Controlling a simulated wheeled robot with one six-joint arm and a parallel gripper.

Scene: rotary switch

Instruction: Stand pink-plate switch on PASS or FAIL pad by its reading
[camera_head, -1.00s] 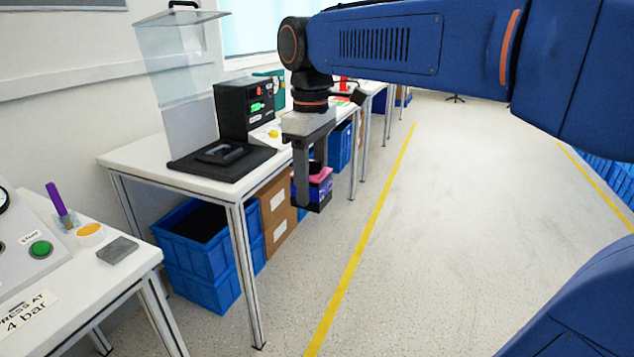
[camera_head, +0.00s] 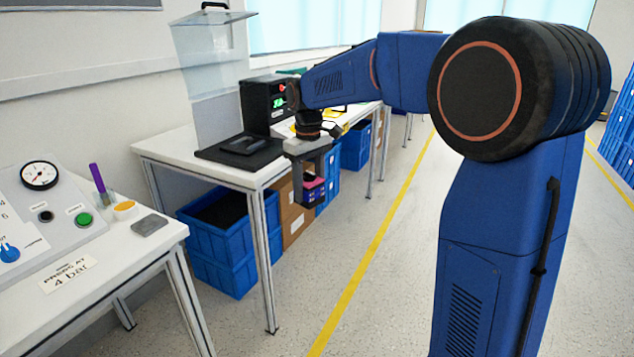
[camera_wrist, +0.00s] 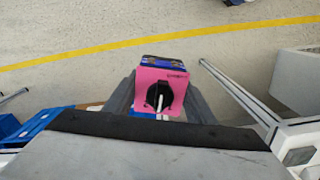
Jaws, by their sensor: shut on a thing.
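My gripper (camera_head: 312,184) is shut on the pink-plate switch (camera_head: 309,183) and holds it in the air over the aisle side of the middle table. In the wrist view the switch (camera_wrist: 160,90) sits between the two fingers, its pink plate and black knob facing the camera. A white mark on the knob points down in that view. The lettering on the plate is too small to read. A black tester box (camera_head: 264,104) with a lit green display stands on the middle table, behind a black base (camera_head: 240,150) with a dark fixture. No PASS or FAIL pad can be made out.
A clear cover (camera_head: 210,55) stands raised over the black base. A nearer table at left carries a gauge panel (camera_head: 40,215), a green button (camera_head: 84,219) and a grey block (camera_head: 149,224). Blue crates (camera_head: 230,240) stand under the middle table. The aisle floor is clear.

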